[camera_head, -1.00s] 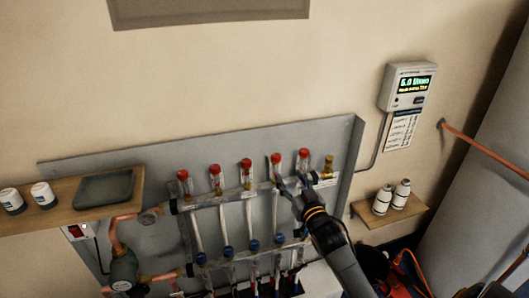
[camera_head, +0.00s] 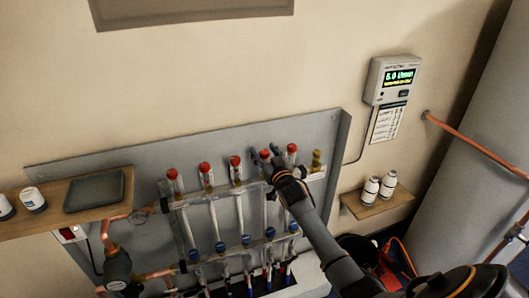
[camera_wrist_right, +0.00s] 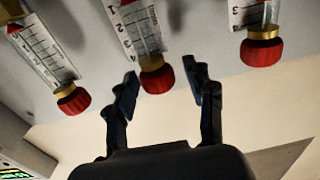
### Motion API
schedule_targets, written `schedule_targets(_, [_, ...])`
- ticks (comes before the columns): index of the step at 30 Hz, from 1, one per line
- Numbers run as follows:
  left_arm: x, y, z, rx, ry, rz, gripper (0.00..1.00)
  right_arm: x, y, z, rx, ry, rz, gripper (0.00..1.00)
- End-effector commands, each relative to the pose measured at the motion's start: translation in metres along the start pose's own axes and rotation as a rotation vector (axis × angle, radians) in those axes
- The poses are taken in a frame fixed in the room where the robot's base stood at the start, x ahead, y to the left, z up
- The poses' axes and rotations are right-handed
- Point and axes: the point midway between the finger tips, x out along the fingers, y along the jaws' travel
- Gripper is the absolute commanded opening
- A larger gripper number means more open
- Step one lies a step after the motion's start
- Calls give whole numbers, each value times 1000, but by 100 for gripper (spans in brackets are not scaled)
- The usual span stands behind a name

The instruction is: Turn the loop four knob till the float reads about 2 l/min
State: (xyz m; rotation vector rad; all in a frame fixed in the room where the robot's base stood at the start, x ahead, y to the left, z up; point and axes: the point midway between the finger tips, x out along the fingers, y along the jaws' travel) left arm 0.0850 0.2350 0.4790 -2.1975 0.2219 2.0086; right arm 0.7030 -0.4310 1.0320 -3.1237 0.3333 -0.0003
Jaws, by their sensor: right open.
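The manifold (camera_head: 180,204) has a row of red knobs on clear flow tubes. The fourth knob from the left, the loop four knob (camera_head: 265,154), also shows as the middle knob in the right wrist view (camera_wrist_right: 157,78). My right gripper (camera_head: 267,153) is open at this knob. In the wrist view its fingertips (camera_wrist_right: 161,76) stand on either side of the knob, with gaps visible. The loop four tube (camera_wrist_right: 135,28) has a numbered scale; its float level is not clear. A wall display (camera_head: 399,77) appears to read 5.0 l/min. My left gripper is not in view.
Neighbouring red knobs stand close by, the third (camera_head: 235,160) and the fifth (camera_head: 292,148). A right shelf (camera_head: 400,201) carries two white bottles. A left shelf (camera_head: 50,190) holds a grey tray (camera_head: 94,192).

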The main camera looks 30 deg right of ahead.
Motion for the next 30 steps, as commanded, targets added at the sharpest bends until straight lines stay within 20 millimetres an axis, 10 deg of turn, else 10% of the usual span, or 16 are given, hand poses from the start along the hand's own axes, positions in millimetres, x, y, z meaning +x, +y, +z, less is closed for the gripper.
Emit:
schedule_targets(4, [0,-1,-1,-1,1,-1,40,0,0,0,0,0,0,51])
schedule_targets(12, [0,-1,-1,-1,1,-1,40,0,0,0,0,-1,0,0])
schedule_targets(30, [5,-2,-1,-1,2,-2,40,0,4,2,-14,-3,-184,0])
